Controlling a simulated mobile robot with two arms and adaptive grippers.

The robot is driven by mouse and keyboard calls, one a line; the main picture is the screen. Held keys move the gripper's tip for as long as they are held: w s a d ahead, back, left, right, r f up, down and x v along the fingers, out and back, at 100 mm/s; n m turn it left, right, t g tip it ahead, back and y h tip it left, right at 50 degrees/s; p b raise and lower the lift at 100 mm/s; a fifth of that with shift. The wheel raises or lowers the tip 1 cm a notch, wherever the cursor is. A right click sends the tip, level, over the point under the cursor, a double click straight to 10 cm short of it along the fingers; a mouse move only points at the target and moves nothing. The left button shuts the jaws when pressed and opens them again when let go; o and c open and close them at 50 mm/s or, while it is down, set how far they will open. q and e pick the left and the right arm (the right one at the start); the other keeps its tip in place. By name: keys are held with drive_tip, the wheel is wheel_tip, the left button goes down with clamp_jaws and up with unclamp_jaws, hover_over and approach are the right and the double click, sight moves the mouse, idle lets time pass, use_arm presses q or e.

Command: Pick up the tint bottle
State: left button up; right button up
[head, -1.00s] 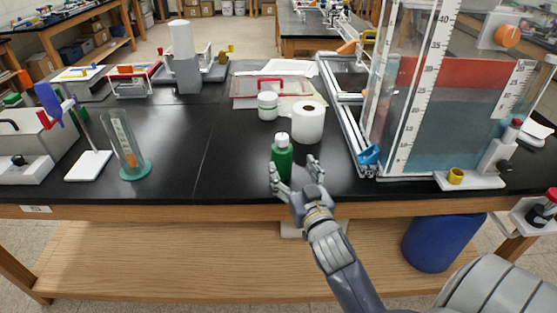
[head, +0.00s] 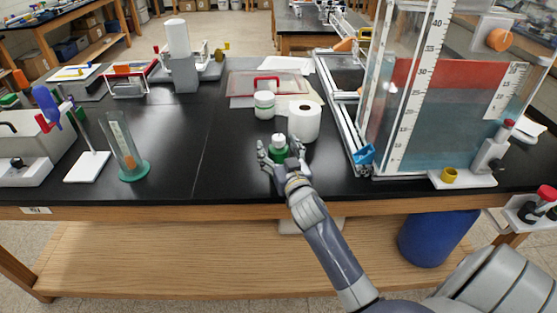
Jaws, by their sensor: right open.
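The tint bottle (head: 279,145) is green with a white cap and stands upright on the black bench top near its front edge. My right gripper (head: 278,153) is open, with one finger on the left of the bottle and one on its right. The gripper hides the lower part of the bottle. I cannot tell whether the fingers touch it. My left gripper is not in view.
A white paper roll (head: 304,121) stands close behind the bottle to the right, and a white jar (head: 264,105) stands behind it. The tall clear tank (head: 440,100) fills the right. The bench left of the bottle is clear up to a glass cylinder (head: 123,148).

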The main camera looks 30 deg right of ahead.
drive_tip(key=c, duration=1.3)
drive_tip(key=shift+o, duration=0.2)
